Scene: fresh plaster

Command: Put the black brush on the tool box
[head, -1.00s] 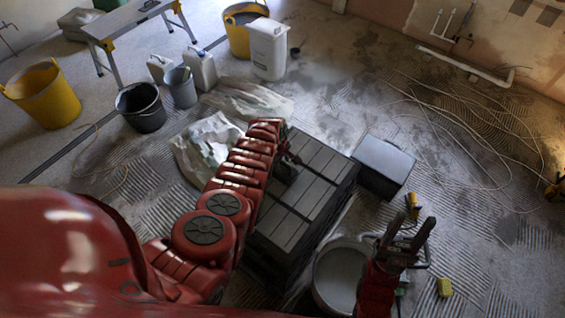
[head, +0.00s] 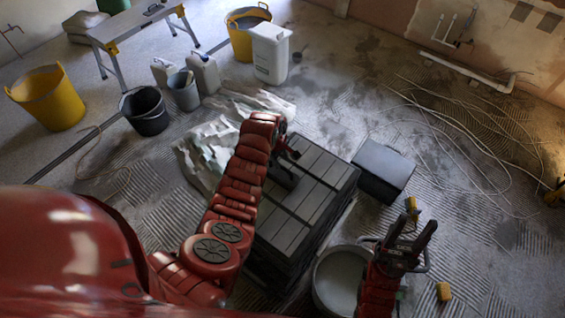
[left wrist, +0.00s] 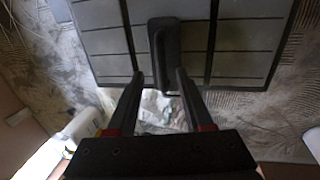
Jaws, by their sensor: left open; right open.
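The black brush (head: 283,174) lies on the slatted dark grey stack in the middle of the head view. In the left wrist view the brush (left wrist: 166,48) is a long dark shape just beyond the fingertips. My left gripper (head: 295,154) is open above the stack, close to the brush. Its fingers (left wrist: 160,75) are apart, with nothing seen held between them. The dark tool box (head: 384,168) sits on the floor right of the stack, its flat lid clear. My right gripper (head: 415,226) is open and empty, pointing up at lower right.
The slatted stack (head: 322,180) stands between my left arm and the tool box. Crumpled sheeting (head: 205,145) lies left of the stack. Loose cables (head: 470,140) lie at right.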

